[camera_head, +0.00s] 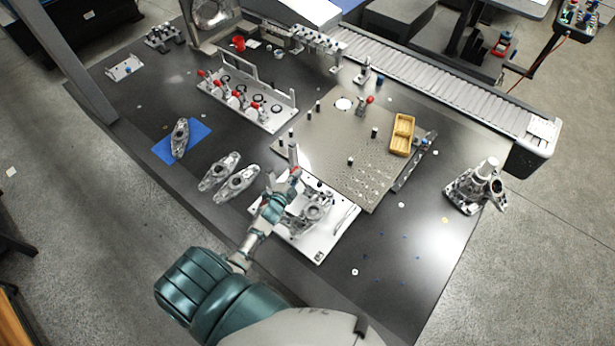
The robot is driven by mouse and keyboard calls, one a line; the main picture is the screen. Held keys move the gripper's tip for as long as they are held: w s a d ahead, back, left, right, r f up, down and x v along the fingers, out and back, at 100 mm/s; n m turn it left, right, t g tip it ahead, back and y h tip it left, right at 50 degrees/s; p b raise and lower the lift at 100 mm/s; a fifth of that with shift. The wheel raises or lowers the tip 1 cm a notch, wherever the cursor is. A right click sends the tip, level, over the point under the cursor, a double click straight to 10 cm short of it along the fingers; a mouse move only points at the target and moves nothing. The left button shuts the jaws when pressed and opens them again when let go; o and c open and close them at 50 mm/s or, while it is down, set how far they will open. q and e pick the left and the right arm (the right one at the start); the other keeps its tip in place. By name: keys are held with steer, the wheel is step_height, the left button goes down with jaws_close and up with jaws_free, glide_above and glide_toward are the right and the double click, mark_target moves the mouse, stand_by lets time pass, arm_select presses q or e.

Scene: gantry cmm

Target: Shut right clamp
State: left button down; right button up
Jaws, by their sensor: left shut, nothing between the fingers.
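A white fixture plate (318,252) lies near the front of the dark table with a grey metal casting (312,214) on it. A clamp with a red tip (296,171) stands at the plate's back edge, with a grey upright piece (293,152) just behind it. My left gripper (287,186) is shut with nothing held, over the plate's left part. Its fingertips are close to the red tip; I cannot tell whether they touch. The gripper and forearm hide part of the plate, and the position of any other clamp there is unclear. My right gripper is out of view.
A perforated metal plate (325,150) with small posts and a yellow bin (402,134) lies behind. A rack with several red-handled clamps (262,119) is at back left. Loose castings (237,184) lie left of my gripper. A metal stand (478,186) is at right.

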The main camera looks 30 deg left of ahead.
arm_select(q)
steer(key=a+f+b, duration=0.1)
steer(key=a, duration=0.1)
steer(key=a+f+b, duration=0.1)
steer(key=f, duration=0.1)
steer(key=shift+a+b, duration=0.3)
steer(key=shift+a, duration=0.05)
steer(key=shift+a+f, duration=0.1)
steer(key=shift+a, duration=0.1)
stand_by(0.5)
